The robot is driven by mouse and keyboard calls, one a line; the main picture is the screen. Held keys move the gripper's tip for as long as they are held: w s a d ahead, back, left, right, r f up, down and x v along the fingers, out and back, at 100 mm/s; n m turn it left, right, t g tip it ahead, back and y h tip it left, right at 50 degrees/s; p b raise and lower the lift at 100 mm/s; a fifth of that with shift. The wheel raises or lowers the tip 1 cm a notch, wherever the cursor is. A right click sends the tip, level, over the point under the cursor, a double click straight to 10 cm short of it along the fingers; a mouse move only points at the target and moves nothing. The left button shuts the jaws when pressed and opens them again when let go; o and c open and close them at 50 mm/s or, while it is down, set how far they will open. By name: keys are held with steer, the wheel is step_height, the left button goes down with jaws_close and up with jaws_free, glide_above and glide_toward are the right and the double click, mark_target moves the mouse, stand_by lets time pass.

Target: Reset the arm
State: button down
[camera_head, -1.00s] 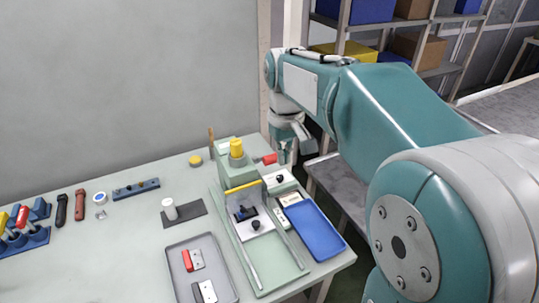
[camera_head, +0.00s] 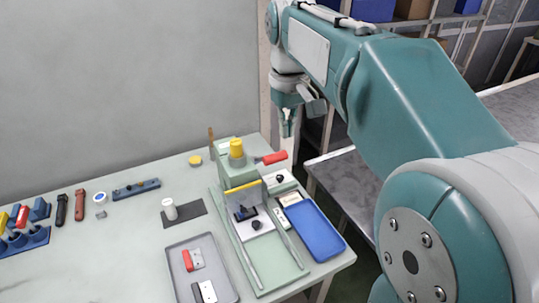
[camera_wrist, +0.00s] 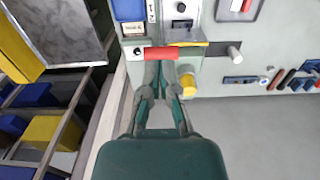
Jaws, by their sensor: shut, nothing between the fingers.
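My arm reaches in from the right in the head view, with my gripper (camera_head: 287,128) hanging above and behind the back right corner of the table (camera_head: 110,245). The gripper is shut and empty. In the wrist view my gripper (camera_wrist: 162,72) points toward the green press-like fixture. Its fingertips overlap the fixture in that picture, close to the red handle (camera_wrist: 175,53). In the head view the red handle (camera_head: 275,157) shows below the fingers, with a gap between them. The yellow knob (camera_head: 236,147) tops the fixture.
A blue tray (camera_head: 315,232) and a grey tray (camera_head: 177,255) lie near the table's front. A white cylinder (camera_head: 170,208) stands on a dark pad. Tools lie at the left. Shelves with boxes (camera_head: 370,9) and a grey side surface (camera_head: 345,178) are behind and right.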

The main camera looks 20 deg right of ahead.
stand_by(0.3)
steer(key=s+f+m+t, duration=0.1)
steer(key=s+f+t, duration=0.1)
steer(key=s+f, duration=0.3)
steer(key=s+a+f+m+t, duration=0.1)
steer(key=s+f+t, duration=0.2)
steer(key=s, duration=0.9)
step_height(320, 180, down, 2)
steer(key=shift+s+f+t, duration=0.1)
steer(key=shift+s+t, duration=0.05)
steer(key=shift+t, duration=0.15)
stand_by(1.2)
